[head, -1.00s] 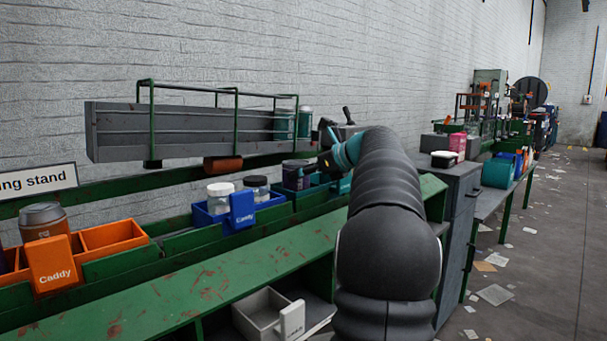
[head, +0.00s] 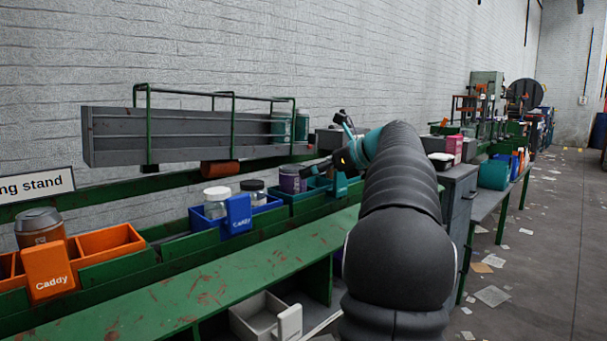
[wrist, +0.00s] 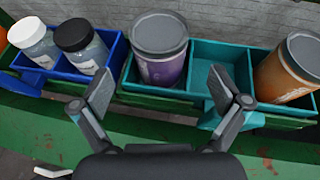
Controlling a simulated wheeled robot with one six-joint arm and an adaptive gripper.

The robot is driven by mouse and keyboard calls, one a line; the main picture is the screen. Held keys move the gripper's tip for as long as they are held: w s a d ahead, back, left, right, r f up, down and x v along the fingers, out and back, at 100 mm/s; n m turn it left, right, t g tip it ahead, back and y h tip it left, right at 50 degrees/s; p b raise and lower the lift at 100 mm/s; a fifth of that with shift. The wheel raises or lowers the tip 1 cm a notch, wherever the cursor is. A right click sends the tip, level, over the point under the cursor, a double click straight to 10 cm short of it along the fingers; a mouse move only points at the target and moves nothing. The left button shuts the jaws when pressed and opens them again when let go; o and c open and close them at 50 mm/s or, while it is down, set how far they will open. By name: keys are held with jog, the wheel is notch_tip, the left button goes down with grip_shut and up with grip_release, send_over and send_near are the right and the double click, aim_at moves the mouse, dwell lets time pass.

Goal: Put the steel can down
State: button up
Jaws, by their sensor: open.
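A purple can with a grey lid (wrist: 160,50) stands upright in the left compartment of a teal caddy (wrist: 222,60). It also shows in the head view (head: 291,180). An orange can with a grey lid (wrist: 290,68) stands in the caddy's right compartment; a slot between them is empty. No label or bare metal shows which can is the steel one. My gripper (wrist: 161,90) is open and empty, its fingers apart on the near side of the purple can. In the head view my gripper (head: 312,170) is just right of that can.
A blue caddy (head: 238,213) with two lidded jars stands left of the teal one. An orange caddy (head: 48,272) holds a brown can farther left. A grey trough in a green frame (head: 190,135) overhangs the row. The green ledge in front is clear.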

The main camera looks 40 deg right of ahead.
jog(key=v, duration=0.6)
jog(key=shift+s+p, duration=0.35)
jog(key=shift+d+r, duration=0.1)
jog(key=shift+d, duration=0.05)
